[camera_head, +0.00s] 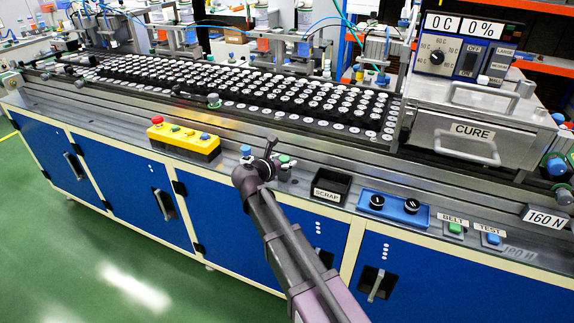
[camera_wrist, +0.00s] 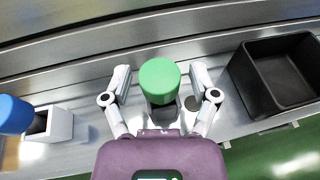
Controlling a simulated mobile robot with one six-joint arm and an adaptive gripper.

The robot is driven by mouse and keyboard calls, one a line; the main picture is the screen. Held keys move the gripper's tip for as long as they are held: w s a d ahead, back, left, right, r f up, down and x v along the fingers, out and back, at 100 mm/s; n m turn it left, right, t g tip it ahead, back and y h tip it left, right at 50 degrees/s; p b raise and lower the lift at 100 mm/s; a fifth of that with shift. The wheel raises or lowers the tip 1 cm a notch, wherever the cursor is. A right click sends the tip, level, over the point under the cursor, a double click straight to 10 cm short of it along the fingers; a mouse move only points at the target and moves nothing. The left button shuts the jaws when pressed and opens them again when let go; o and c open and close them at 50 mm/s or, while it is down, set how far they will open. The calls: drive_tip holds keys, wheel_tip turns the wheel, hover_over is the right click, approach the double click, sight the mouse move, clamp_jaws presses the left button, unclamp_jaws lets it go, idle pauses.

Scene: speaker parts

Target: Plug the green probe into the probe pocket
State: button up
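The green probe (camera_wrist: 159,78) shows its round green top in the wrist view, with a dark grey body partly visible below it. It also shows small in the head view (camera_head: 284,158). My gripper (camera_wrist: 160,76) is open, with one finger on each side of the green top and a gap on both sides. I cannot clearly make out the probe pocket.
A blue-topped part (camera_wrist: 12,113) stands left of my gripper, beside a white block (camera_wrist: 50,124) with a dark opening. The black scrap bin (camera_wrist: 277,75) is close on the right. A yellow button box (camera_head: 184,141) and a blue tray (camera_head: 393,208) sit along the bench front.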

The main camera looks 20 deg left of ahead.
sight(284, 158)
clamp_jaws()
drive_tip(key=shift+r, duration=0.15)
wheel_tip(284, 158, up, 3)
drive_tip(key=p, duration=0.3)
drive_tip(key=s+d+r+p, duration=0.1)
drive_tip(key=s+p, duration=0.1)
drive_tip(key=s, duration=1.4)
drive_tip(key=shift+d+r, duration=0.3)
drive_tip(key=shift+r, duration=0.05)
drive_tip(key=shift+r+p, duration=0.45)
drive_tip(key=shift+r+p, duration=2.1)
drive_tip(key=shift+r, duration=0.2)
drive_tip(key=shift+w, duration=0.1)
